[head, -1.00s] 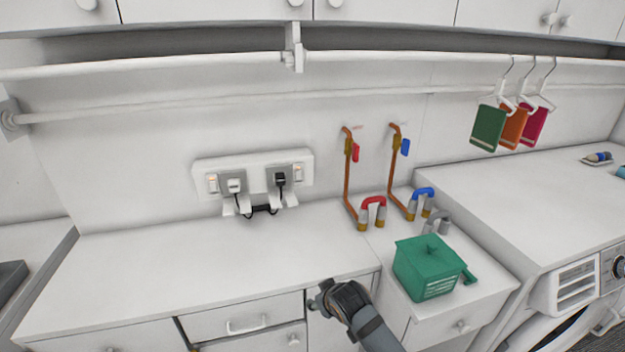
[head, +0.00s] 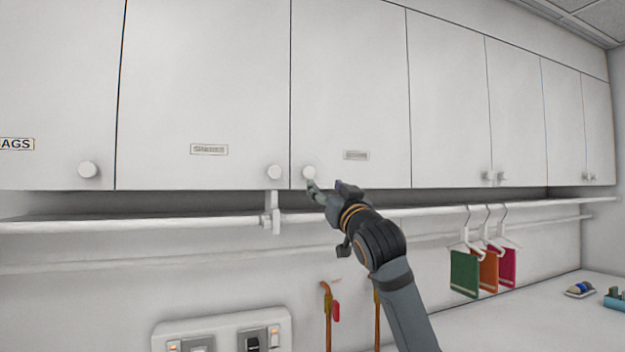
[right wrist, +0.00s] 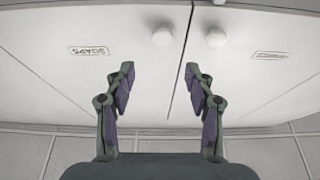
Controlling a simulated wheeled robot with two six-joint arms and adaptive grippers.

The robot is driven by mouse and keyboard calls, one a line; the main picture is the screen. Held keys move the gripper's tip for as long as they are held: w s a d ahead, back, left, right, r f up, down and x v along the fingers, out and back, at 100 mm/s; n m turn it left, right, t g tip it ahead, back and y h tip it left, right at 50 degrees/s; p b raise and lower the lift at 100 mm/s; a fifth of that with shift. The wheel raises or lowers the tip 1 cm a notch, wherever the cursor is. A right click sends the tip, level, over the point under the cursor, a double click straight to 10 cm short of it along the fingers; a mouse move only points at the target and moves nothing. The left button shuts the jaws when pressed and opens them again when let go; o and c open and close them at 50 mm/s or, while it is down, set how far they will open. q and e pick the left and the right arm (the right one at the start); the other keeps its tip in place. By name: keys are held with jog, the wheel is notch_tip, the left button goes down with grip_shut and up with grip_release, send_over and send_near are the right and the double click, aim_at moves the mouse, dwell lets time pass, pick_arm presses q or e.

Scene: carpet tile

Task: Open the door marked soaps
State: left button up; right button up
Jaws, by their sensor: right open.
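The soaps door (head: 350,90) is a white upper cabinet door, closed. Its label is faint in the head view but reads SOAPS, upside down, in the right wrist view (right wrist: 89,50). Its round white knob (head: 309,172) sits at the lower left corner and also shows in the right wrist view (right wrist: 163,37). My right gripper (head: 326,187) is just below and right of this knob in the head view. In the right wrist view its fingers (right wrist: 159,75) are spread and empty, with the knob beyond the fingertips. My left gripper is not in view.
A neighbouring closed door (head: 205,80) has its own knob (head: 274,172) close by on the left. A white rail (head: 130,226) with a bracket runs under the cabinets. Small coloured cloths (head: 485,270) hang from it at the right.

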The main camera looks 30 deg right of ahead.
aim_at(310, 172)
jog(key=p+x, duration=0.6)
jog(key=x, duration=0.4)
jog(key=shift+w+a, duration=0.15)
jog(key=shift+w+f+p, duration=0.1)
jog(key=shift+w+p, duration=0.25)
jog(key=shift+w, duration=0.05)
grip_shut()
